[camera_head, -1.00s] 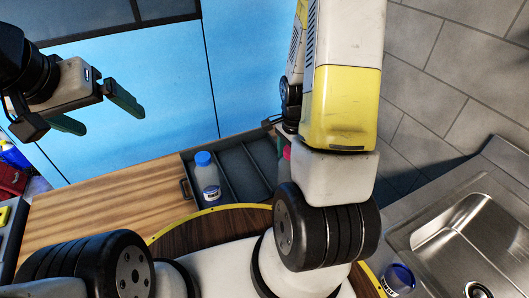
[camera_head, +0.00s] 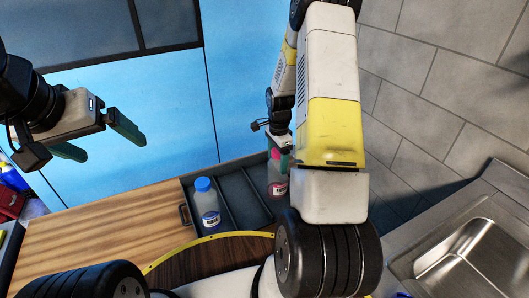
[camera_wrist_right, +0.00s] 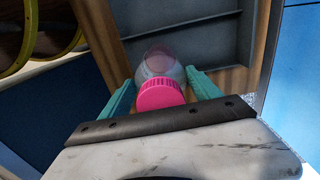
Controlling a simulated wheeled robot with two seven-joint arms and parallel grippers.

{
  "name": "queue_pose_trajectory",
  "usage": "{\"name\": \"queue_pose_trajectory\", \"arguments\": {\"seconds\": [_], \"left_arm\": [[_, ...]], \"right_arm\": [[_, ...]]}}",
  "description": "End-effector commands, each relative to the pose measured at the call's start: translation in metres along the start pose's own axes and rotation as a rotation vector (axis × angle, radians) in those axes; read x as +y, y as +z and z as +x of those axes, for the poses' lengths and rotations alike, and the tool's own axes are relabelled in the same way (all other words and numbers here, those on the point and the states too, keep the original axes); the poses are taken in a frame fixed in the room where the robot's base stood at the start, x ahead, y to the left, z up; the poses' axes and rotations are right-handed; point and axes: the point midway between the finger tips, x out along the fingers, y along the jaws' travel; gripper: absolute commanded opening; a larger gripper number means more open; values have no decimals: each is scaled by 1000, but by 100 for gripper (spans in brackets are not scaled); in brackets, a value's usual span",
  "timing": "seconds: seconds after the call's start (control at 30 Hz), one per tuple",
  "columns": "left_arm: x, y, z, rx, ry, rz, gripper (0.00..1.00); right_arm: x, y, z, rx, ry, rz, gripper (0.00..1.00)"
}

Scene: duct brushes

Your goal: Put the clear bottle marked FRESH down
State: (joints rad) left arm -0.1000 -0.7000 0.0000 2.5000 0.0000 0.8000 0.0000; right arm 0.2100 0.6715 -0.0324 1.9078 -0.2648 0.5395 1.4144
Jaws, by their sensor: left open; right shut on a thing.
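A clear bottle with a pink cap (camera_head: 278,182) and a reddish label is at the right end of the dark divided tray. Its label is too small to read. My right gripper (camera_head: 283,158) is shut on it near the cap. In the right wrist view the pink cap (camera_wrist_right: 160,95) sits between the teal fingers, with the clear body beyond. I cannot tell whether its base touches anything. Another clear bottle, with a blue cap (camera_head: 207,203), stands in the tray's left part; its label is also unreadable. My left gripper (camera_head: 100,138) is open and empty at upper left.
The dark tray (camera_head: 236,174) has several narrow compartments; a middle one looks empty. A wooden counter (camera_head: 100,225) with free room lies to its left. Blue panels (camera_head: 150,110) rise behind. A metal sink (camera_head: 470,265) and tiled wall are at the right.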

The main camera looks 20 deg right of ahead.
Motion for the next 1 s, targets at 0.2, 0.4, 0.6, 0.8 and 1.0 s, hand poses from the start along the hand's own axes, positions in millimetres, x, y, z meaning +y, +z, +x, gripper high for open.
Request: {"name": "queue_pose_trajectory", "arguments": {"seconds": [0.2, 0.4, 0.6, 0.8, 1.0], "left_arm": [[0, 0, 0, 0, 0, 0, 95], [0, 0, 0, 0, 0, 0, 95], [0, 0, 0, 0, 0, 0, 95], [0, 0, 0, 0, 0, 0, 95], [0, 0, 0, 0, 0, 0, 95]], "right_arm": [[1, 0, 29, -1, 3, 0, 3], [0, 0, 32, 0, -1, -1, 3], [1, 0, 36, 0, 0, -1, 3], [1, 0, 35, 0, 0, -1, 94], [1, 0, 35, 0, 0, -1, 94]]}}
